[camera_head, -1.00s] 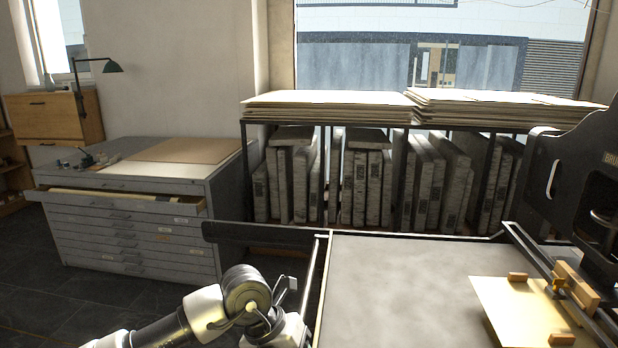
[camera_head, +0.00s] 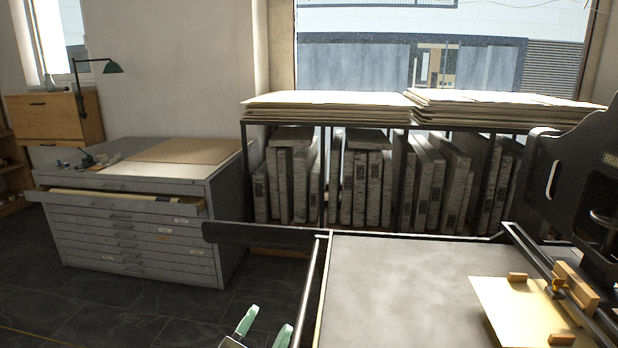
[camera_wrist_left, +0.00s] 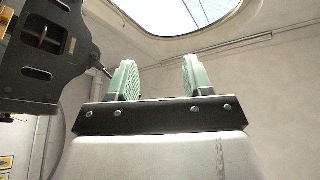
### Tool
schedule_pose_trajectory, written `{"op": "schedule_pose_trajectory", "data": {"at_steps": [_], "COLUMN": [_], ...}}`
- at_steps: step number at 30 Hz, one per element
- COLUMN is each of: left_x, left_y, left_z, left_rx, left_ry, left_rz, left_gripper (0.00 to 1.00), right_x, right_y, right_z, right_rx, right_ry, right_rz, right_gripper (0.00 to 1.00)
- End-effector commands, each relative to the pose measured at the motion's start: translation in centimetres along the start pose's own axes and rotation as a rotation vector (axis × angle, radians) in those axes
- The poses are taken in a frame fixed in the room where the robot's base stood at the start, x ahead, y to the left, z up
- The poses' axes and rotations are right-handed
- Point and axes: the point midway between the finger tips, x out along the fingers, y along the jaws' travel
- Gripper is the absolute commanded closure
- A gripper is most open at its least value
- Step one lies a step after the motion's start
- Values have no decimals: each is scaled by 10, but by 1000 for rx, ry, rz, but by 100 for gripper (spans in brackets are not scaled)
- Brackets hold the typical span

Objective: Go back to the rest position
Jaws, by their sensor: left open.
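My left gripper (camera_head: 264,325) shows at the bottom edge of the head view, left of the press bed. Its two pale green fingers are apart with nothing between them. In the left wrist view the gripper (camera_wrist_left: 158,80) points up toward the ceiling and a skylight, open and empty. My right gripper is not in either view.
The grey press bed (camera_head: 400,285) fills the lower middle, with a rail (camera_head: 308,290) along its left side. A cream sheet (camera_head: 515,310) lies at its right. A grey flat-file cabinet (camera_head: 130,235) with an open top drawer stands left. A rack of stones (camera_head: 370,185) stands behind. Dark floor lies between.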

Motion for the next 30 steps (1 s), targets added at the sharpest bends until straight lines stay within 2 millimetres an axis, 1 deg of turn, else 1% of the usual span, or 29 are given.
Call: {"op": "schedule_pose_trajectory", "data": {"at_steps": [1,2,3,5,6,8,9,11,12,13,15,17,18,23,24,26,30], "left_x": [-18,-30,-47,-78,-100,-134,-155,-185,-204,-216,-245,-267,-281,-333,-338,-337,-342], "left_y": [-7,-10,-13,-14,-12,-8,-4,2,7,10,17,22,26,38,42,48,65], "left_z": [26,40,60,87,103,121,130,138,142,143,145,144,142,130,133,148,179], "left_rx": [-60,-91,-130,-187,-222,-271,-298,-336,-358,-373,-406,-433,-448,-509,-515,-511,-511], "left_ry": [-152,-241,-364,-550,-672,-840,-939,-1072,-1150,-1203,-1317,-1404,-1460,-1653,-1678,-1678,-1689], "left_rz": [-45,-66,-88,-107,-109,-100,-88,-63,-44,-29,9,43,68,171,188,188,193], "left_gripper": [49,49,49,49,49,49,49,49,49,49,49,49,49,49,49,49,49], "right_x": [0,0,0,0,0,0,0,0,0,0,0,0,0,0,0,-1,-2], "right_y": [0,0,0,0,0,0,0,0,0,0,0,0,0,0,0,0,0], "right_z": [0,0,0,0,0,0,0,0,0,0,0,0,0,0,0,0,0], "right_rx": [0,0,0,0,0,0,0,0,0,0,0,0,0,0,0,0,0], "right_ry": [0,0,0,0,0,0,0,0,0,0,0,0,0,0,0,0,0], "right_rz": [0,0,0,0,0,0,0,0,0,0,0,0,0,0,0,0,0], "right_gripper": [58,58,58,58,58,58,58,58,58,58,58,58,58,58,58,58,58]}}
